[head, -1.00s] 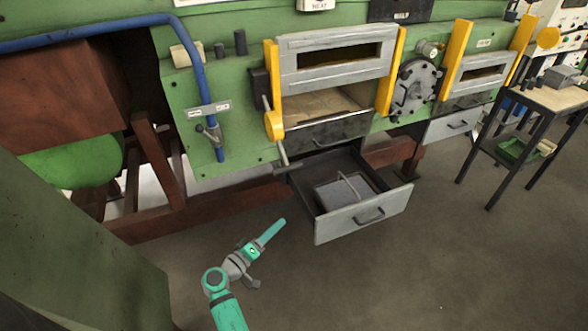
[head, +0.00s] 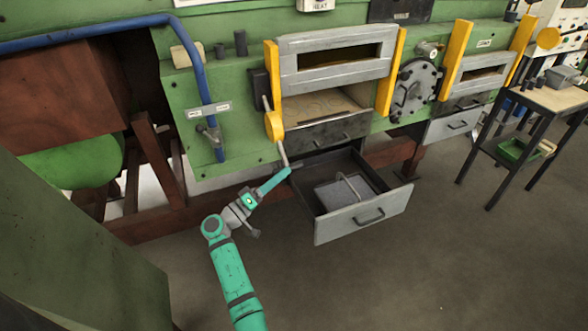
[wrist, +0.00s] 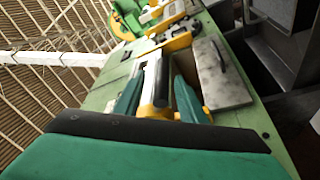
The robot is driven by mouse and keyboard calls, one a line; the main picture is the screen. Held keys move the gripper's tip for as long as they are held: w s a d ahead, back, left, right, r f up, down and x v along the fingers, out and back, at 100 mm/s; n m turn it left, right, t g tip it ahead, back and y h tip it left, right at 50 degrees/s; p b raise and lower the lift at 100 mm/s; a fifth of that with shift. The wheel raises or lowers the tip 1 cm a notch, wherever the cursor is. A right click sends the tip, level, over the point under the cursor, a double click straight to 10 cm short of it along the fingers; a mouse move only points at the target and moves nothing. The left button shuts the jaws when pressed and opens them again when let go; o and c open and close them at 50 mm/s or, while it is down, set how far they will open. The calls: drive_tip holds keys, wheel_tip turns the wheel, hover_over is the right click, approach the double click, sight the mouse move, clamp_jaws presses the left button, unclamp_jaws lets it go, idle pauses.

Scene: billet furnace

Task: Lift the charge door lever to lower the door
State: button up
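The charge door (head: 300,84) is a grey slotted panel between yellow guides, and it stands raised above the open charge mouth (head: 320,104). Its lever (head: 283,153) hangs down from a yellow pivot hub (head: 273,125) to the left of the mouth. My gripper (head: 287,172) is at the lever's lower end in the head view. In the wrist view, my gripper (wrist: 158,97) has its teal fingers spread, with a dark rod (wrist: 162,80), seemingly the lever, between them. Gaps show beside the rod. The exact contact is hidden.
An open drawer (head: 362,213) holding a grey lidded box (head: 335,196) juts out just right of my gripper. A blue pipe (head: 205,85) runs down the green panel at left. A side table (head: 550,97) stands at right. The floor in front is clear.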

drive_tip(key=shift+x, duration=2.05)
